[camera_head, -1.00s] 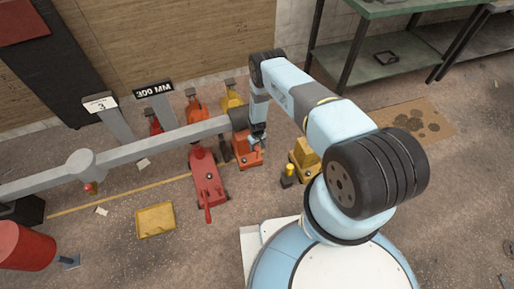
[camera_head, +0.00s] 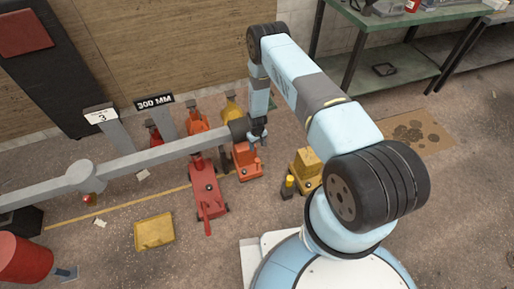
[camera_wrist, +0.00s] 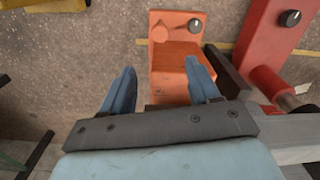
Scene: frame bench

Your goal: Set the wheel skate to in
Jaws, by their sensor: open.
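An orange unit (camera_head: 247,165) stands on the floor near the end of the long grey beam (camera_head: 140,160). In the wrist view the orange unit (camera_wrist: 175,65) has a round dark knob and a paler orange disc on its far end. No label shows which floor unit is the wheel skate. My gripper (camera_head: 257,138) is above the orange unit in the head view. In the wrist view my gripper (camera_wrist: 160,78) is open and empty, with the orange unit beyond and between its two blue fingers. Whether the fingers touch it cannot be told.
A red jack-like unit (camera_head: 208,190) stands left of the orange one, and a yellow unit (camera_head: 306,165) stands to its right. More red, orange and yellow units stand by the wall. A yellow tray (camera_head: 154,232) lies front left. A green bench (camera_head: 400,15) stands back right.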

